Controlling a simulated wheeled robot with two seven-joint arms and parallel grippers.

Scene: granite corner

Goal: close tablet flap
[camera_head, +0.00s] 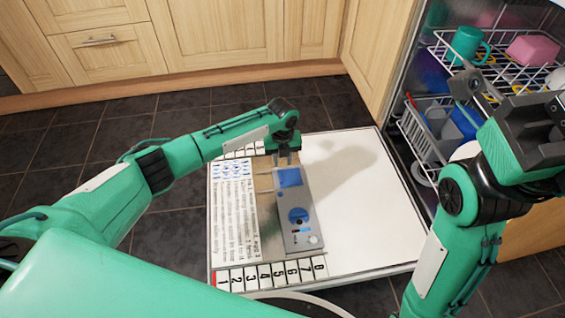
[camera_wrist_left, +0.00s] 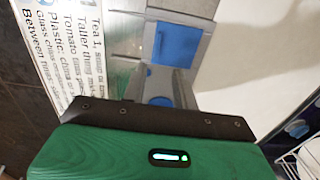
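The dispenser (camera_head: 301,228) is a long grey panel set in the lowered dishwasher door, with a round blue spot and small buttons. A blue square (camera_head: 289,177) lies at its far end; I cannot tell whether it is the tablet flap or the compartment under it. My left gripper (camera_head: 284,159) points down just beyond the blue square, its two fingers apart and nothing between them. In the left wrist view the blue square (camera_wrist_left: 177,45) shows between the finger areas, and contact cannot be told. My right gripper (camera_head: 500,95) is raised at the right, its finger opening unclear.
The white door (camera_head: 350,220) lies flat and open, with a printed text sheet (camera_head: 236,205) and a numbered strip (camera_head: 262,277). Dish racks (camera_head: 480,60) with a green mug (camera_head: 466,45) and pink box (camera_head: 532,50) stand at the right. Wooden cupboards (camera_head: 220,35) line the back.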

